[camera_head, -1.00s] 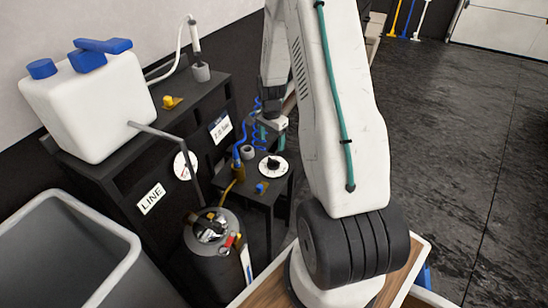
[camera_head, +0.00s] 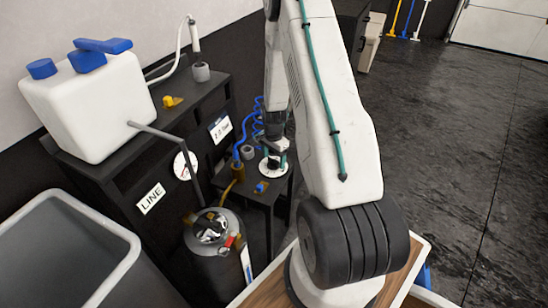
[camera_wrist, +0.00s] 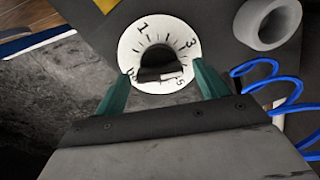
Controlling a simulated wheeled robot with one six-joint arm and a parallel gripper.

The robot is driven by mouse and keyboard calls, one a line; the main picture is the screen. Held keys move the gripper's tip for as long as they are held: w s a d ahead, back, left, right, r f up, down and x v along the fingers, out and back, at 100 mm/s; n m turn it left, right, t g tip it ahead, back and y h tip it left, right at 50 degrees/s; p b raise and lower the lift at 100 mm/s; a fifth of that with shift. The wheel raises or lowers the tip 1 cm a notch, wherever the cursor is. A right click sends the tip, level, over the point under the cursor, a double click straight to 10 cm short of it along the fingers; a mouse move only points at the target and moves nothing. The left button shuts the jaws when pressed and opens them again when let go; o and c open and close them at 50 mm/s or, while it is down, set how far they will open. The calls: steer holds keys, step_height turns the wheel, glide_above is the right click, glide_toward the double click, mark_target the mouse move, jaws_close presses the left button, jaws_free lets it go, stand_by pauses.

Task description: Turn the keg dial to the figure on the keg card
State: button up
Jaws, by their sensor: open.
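The dial is a white disc (camera_wrist: 133,42) with a black knob (camera_wrist: 157,58) and printed figures, with 1, 3 and 5 readable in the wrist view. It also shows on the small black stand in the head view (camera_head: 265,172), partly covered by my gripper (camera_head: 275,148). In the wrist view my gripper (camera_wrist: 162,72) is open, its green fingers on either side of the knob; I cannot tell whether they touch it. The dark keg (camera_head: 216,262) stands in front. A white-and-blue card (camera_head: 246,263) hangs at its side; its writing is unreadable.
A LINE card (camera_head: 151,198), another card (camera_head: 220,128) with small text and a round gauge (camera_head: 183,167) are on the black bench. Blue coiled hose (camera_head: 257,115) and a grey ring (camera_wrist: 266,22) lie close to the dial. A grey bin (camera_head: 60,245) stands front left.

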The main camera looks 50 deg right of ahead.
steer(key=c, duration=1)
steer(key=shift+n, duration=0.3)
steer(key=n, duration=1.1)
steer(key=shift+w, duration=0.1)
steer(key=o, duration=1)
